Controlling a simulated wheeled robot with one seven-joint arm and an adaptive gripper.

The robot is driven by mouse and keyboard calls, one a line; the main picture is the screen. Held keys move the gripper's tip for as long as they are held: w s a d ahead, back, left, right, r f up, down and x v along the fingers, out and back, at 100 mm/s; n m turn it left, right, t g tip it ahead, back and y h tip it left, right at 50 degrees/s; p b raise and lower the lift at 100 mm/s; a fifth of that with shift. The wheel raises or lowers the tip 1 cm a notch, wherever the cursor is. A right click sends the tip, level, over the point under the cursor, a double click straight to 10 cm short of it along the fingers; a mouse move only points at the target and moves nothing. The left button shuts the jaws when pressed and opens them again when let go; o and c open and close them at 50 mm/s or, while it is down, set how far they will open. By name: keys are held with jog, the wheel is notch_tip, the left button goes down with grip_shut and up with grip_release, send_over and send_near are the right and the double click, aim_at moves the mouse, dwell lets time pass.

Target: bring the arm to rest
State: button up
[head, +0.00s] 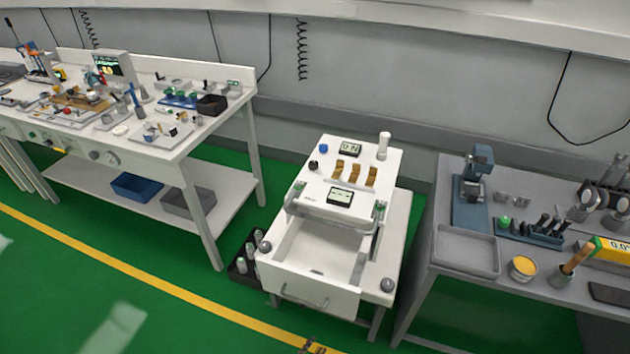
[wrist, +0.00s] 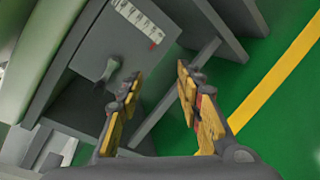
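My gripper (wrist: 160,76) shows in the wrist view with its two yellow-padded fingers spread apart and nothing between them. Below them are grey furniture surfaces and green floor. In the head view only a small tip of my gripper (head: 313,347) shows at the bottom edge, in front of the white anaesthesia cart (head: 384,246). The cart's drawer (head: 305,288) is pulled out, and the part of its inside that I see looks empty. The gripper appears apart from the drawer front.
A white bench (head: 228,118) crowded with instruments stands at the left. A grey bench (head: 450,268) with a tray, a yellow-topped jar and tools stands at the right. A black bottle crate (head: 240,268) sits on the floor left of the cart. Green floor is clear at the front left.

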jog(key=s+d+r+m+g+y+p, duration=0.15)
jog(key=r+m+g, duration=0.3)
jog(key=r, duration=1.05)
jog(key=s+d+r+m+g+p, duration=0.1)
jog(key=s+r+m+g, duration=0.35)
jog(key=r, duration=1.05)
jog(key=s+d+r+m+g+y+p, duration=0.15)
jog(key=r+g, duration=0.55)
jog(key=r, duration=0.7)
jog(key=s+d+r+m+t+y+p, duration=0.1)
jog(key=d+r, duration=0.4)
jog(key=r, duration=0.7)
jog(key=s+d+r+m+t+y+p, duration=0.1)
jog(key=s+d+r+m+t+y, duration=0.2)
jog(key=r, duration=0.9)
jog(key=s+d+r+m+t+y+p, duration=0.1)
jog(key=d+r+m, duration=0.4)
jog(key=r, duration=0.6)
jog(key=s+d+t+y, duration=0.1)
jog(key=s+d+t, duration=0.1)
jog(key=shift+s+d+r+t, duration=0.2)
jog(key=shift+r+t, duration=0.2)
jog(key=shift+f+m, duration=0.1)
jog(key=shift+m, duration=0.15)
